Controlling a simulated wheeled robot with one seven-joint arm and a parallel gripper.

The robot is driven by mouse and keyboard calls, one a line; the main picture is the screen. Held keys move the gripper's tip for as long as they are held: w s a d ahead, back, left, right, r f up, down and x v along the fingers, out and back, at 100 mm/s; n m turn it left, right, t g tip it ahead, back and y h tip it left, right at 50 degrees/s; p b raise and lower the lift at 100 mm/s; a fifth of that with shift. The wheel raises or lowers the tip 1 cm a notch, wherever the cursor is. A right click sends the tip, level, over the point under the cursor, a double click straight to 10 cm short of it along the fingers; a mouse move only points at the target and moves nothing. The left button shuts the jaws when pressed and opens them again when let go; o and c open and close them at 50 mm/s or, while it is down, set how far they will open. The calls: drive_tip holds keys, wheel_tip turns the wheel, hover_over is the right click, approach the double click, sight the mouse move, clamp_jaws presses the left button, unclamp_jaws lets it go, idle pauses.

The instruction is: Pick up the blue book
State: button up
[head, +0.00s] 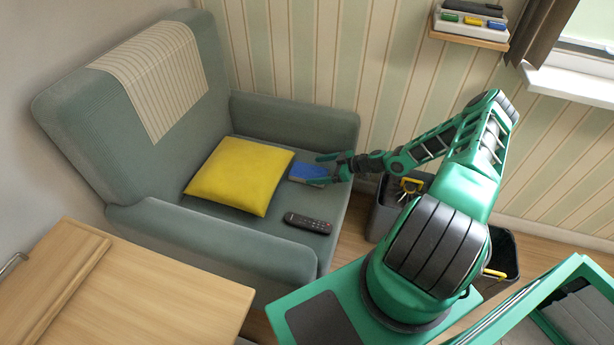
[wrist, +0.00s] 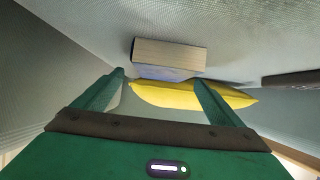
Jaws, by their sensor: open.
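The blue book (head: 307,173) lies flat on the seat of the grey-green armchair (head: 315,208), just right of the yellow cushion (head: 240,174). In the wrist view the book (wrist: 168,54) shows its pale page edge and a strip of blue cover. My gripper (head: 326,170) reaches over the seat from the right, close to the book. In the wrist view my gripper (wrist: 159,78) is open, with its two fingers apart and nothing held. The book appears ahead of and roughly between the fingertips. I cannot tell whether a finger touches it.
A dark remote (head: 307,222) lies near the seat's front edge. The armchair's far armrest (head: 295,120) rises behind the book. A grey bin (head: 385,212) with tools stands right of the chair. A wooden table (head: 130,290) is at lower left. A small shelf (head: 470,36) hangs on the wall.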

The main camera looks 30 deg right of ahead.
sight(309, 172)
drive_tip(key=shift+x, duration=2.25)
drive_tip(key=shift+s+f, duration=0.1)
drive_tip(key=shift+s, duration=0.05)
drive_tip(key=c, duration=1.3)
